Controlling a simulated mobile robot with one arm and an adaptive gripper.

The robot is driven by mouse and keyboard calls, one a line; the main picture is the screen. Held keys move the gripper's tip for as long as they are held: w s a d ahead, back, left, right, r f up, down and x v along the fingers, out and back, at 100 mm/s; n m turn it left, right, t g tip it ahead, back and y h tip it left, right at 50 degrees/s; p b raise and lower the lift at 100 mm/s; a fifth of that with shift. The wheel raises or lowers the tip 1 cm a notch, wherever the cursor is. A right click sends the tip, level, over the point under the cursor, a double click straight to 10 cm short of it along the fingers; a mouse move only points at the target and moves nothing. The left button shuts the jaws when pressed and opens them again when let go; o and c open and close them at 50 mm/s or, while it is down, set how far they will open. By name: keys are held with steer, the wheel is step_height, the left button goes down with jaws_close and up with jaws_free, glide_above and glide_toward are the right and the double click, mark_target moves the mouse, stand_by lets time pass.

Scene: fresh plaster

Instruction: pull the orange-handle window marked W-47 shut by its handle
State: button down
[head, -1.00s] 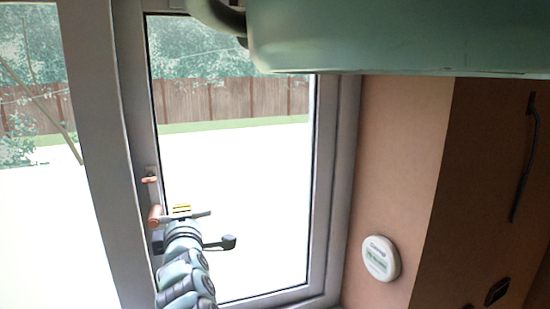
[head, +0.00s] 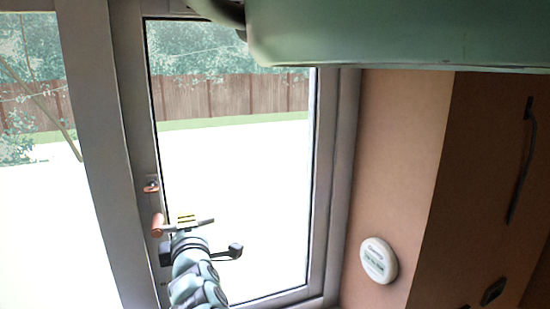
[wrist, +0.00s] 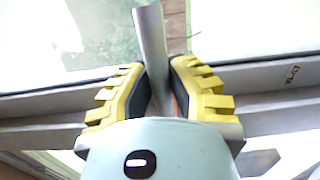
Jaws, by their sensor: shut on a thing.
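The window (head: 320,170) is a tall glass pane in a grey frame, in the middle of the head view. How far it stands open is hard to tell. Its handle has an orange part (head: 157,224) at the left stile and a grey bar (wrist: 151,45) that shows in the wrist view. My gripper (head: 186,219) is at the handle, with its yellow-padded fingers on both sides of the grey bar. In the wrist view, my gripper (wrist: 160,88) is shut on that bar, which sticks out past the fingertips. A small dark marking (wrist: 300,72) on the frame is too small to read surely.
A small orange fitting (head: 151,186) sits on the stile above the handle. A round white device (head: 378,260) is on the tan wall at right. A dark rod-like fitting (head: 521,160) hangs on the brown wall. A fence (head: 230,98) stands outside.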

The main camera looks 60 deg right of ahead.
steer(key=shift+s+a+n+y+p, duration=0.15)
steer(key=shift+s+y+p, duration=0.05)
steer(key=shift+s+p, duration=0.3)
steer(key=shift+s+a+n+y+p, duration=0.1)
steer(key=shift+s+n+y+p, duration=0.1)
steer(key=shift+s+p, duration=0.2)
jaws_free()
steer(key=shift+s, duration=0.1)
stand_by(0.5)
steer(key=p+v, duration=0.3)
steer(key=v, duration=0.8)
steer(key=shift+f+p, duration=0.15)
steer(key=shift+p, duration=0.25)
stand_by(0.6)
